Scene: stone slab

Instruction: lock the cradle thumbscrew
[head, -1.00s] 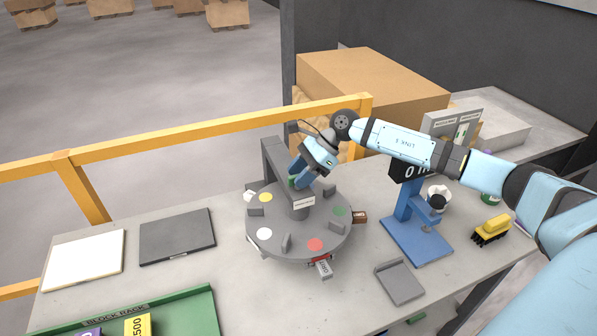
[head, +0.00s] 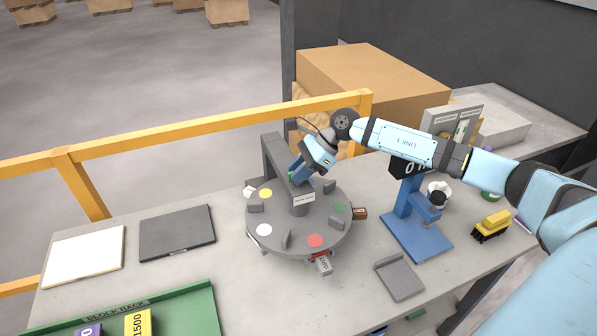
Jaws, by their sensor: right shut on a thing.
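A round grey turntable (head: 268,247) stands on the stone slab, with yellow, white, red and green dots and several upright grey tabs on top. A dark grey arched bracket (head: 272,152) rises at its back and reaches over the middle. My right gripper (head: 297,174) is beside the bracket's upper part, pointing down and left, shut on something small. The cradle thumbscrew cannot be made out; the fingers and bracket hide that spot. My left gripper is not in view.
A blue stand (head: 418,236) with a dark display is right of the turntable. A dark plate (head: 177,233) and a white plate (head: 84,257) lie at left. A yellow rail (head: 190,131) runs behind.

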